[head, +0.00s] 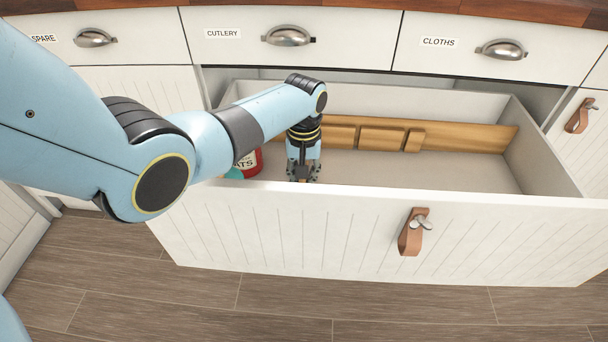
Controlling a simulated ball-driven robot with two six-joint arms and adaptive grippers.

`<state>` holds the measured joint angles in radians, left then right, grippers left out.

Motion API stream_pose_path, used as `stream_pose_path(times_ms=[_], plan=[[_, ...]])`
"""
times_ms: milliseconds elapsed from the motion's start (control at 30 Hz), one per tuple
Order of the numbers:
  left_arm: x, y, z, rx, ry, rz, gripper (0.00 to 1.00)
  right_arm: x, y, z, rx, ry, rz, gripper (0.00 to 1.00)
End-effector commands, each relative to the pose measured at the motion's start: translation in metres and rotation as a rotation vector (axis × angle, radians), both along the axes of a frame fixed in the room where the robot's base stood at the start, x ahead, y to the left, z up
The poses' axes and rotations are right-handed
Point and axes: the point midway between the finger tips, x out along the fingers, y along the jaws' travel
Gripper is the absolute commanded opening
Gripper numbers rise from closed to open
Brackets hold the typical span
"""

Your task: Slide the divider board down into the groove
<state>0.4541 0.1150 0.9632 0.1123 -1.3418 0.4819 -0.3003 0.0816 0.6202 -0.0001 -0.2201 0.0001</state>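My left gripper (303,174) points straight down inside the open drawer, close behind its front panel. A small brown patch shows between its fingers; I cannot tell whether it is something held. A long wooden board (470,137) stands along the drawer's back wall, with several raised wooden blocks (382,138) on its face. Its left part is hidden behind my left arm and gripper. I cannot make out a groove, or a separate divider board for certain. My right gripper is not in view.
The open drawer (330,222) has a leather pull (413,232) in front. A red labelled container (250,162) and a teal item (233,174) sit at its left, partly hidden by my arm. The drawer's right floor is clear. Closed labelled drawers (290,50) are above.

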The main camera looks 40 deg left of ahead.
Motion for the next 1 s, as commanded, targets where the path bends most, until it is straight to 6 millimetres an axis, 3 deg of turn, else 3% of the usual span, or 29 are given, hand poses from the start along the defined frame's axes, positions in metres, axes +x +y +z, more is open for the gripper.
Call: stream_pose_path(times_ms=[167,200,400,767,1000], plan=[[0.0,0.0,-0.006,0.0,0.0,0.0,0.0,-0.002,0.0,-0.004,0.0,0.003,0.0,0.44],[0.0,0.0,-0.006,0.0,0.0,0.0,0.11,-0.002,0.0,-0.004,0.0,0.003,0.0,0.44],[0.0,0.0,-0.005,0.0,0.0,0.0,0.37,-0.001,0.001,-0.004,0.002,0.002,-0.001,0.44],[0.0,0.0,0.0,0.0,0.0,0.0,0.37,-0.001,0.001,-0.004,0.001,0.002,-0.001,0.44],[0.002,0.001,0.044,0.001,-0.006,-0.001,0.37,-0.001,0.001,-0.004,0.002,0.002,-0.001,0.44]])
